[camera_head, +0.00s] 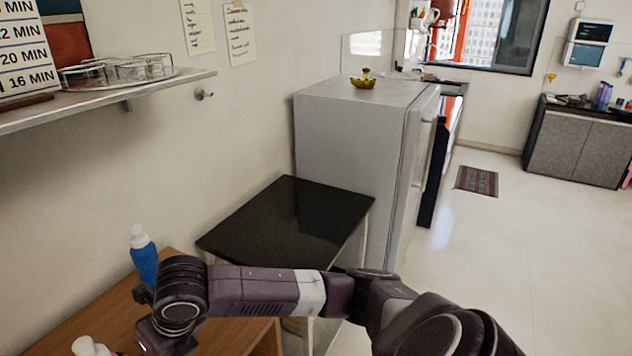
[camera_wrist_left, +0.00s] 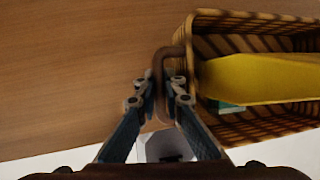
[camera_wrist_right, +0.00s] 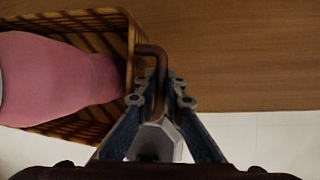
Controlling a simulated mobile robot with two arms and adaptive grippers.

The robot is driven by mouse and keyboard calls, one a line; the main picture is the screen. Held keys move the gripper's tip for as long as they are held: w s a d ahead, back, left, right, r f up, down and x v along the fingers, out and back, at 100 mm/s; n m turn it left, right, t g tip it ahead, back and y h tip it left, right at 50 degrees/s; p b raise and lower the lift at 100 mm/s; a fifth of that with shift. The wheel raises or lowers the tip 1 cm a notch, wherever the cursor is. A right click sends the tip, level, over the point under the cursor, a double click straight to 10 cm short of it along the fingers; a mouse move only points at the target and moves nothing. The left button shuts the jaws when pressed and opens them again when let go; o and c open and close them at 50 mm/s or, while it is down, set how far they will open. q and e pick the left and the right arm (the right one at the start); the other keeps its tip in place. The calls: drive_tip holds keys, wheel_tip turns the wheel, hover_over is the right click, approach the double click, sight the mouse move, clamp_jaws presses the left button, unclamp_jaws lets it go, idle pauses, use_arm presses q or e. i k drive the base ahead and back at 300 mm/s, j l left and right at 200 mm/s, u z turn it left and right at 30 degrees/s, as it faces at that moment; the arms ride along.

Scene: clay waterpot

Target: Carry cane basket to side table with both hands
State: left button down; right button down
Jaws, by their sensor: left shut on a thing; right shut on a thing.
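The cane basket (camera_wrist_left: 262,135) shows in the left wrist view, over a brown wooden surface, and its other end shows in the right wrist view (camera_wrist_right: 110,38). My left gripper (camera_wrist_left: 160,92) is shut on a brown loop handle at one end. My right gripper (camera_wrist_right: 160,92) is shut on the handle at the opposite end. A yellow item (camera_wrist_left: 262,78) and a small teal item lie in the basket, with a pink item (camera_wrist_right: 55,78) toward the right-hand end. The head view does not show the basket. A black-topped side table (camera_head: 285,222) stands against the wall there.
A wooden table (camera_head: 90,318) with a blue bottle (camera_head: 144,257) and a white-capped bottle (camera_head: 88,347) is at the lower left. A grey fridge (camera_head: 345,140) stands behind the black table. A shelf with glasses juts out above left. Open floor (camera_head: 500,270) lies to the right.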

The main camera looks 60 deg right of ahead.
sight(282, 228)
drive_tip(key=l+z, duration=0.1)
drive_tip(key=l, duration=1.4)
drive_tip(key=i+l, duration=0.1)
drive_tip(key=l, duration=0.85)
drive_tip(key=i+l+z, duration=0.1)
drive_tip(key=l, duration=0.35)
drive_tip(key=i+l, duration=0.6)
drive_tip(key=i, duration=0.15)
